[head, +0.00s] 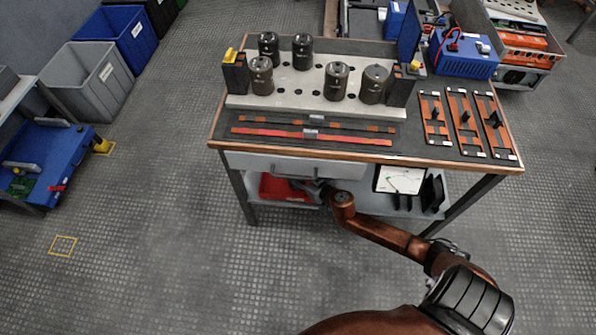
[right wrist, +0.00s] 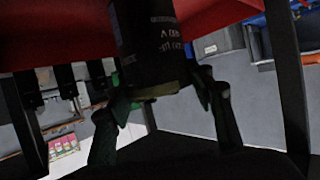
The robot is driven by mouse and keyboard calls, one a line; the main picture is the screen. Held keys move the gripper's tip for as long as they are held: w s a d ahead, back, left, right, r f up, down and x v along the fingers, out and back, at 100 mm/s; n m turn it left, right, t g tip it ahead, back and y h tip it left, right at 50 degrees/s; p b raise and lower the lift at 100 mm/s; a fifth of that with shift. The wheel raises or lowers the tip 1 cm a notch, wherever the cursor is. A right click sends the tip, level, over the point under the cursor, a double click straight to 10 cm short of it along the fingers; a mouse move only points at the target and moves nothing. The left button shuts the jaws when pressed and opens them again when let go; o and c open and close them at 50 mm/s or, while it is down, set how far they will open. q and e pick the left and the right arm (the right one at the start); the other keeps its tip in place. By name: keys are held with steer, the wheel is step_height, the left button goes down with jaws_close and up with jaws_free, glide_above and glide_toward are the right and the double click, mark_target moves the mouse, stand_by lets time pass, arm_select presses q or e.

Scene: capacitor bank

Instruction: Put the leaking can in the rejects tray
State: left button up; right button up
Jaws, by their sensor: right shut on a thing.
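My right gripper (head: 317,188) reaches under the front of the bench beside the red tray (head: 272,188) on the lower shelf. In the right wrist view my right gripper (right wrist: 158,92) is shut on a dark can (right wrist: 150,38) with pale print and a dull yellowish band at its near end. Red surfaces (right wrist: 60,30) lie behind the can on both sides. I cannot tell whether the can touches the tray. The held can is hidden in the head view. My left gripper is not in view.
Several dark cans (head: 261,78) stand in a pale perforated rack on the bench (head: 420,155). Orange-and-black strips lie in front and at the right. A white meter (head: 400,180) stands on the shelf, right of my gripper. A drawer (head: 250,162) is just above. The floor is open.

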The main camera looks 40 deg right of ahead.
steer(key=shift+f+b, duration=0.45)
steer(key=shift+f, duration=0.1)
stand_by(1.1)
steer(key=o, duration=1.7)
steer(key=shift+o, duration=0.2)
steer(key=shift+s+f, duration=0.1)
steer(key=shift+f, duration=0.05)
steer(key=d+v, duration=0.1)
steer(key=v, duration=1.1)
steer(key=shift+a, duration=0.45)
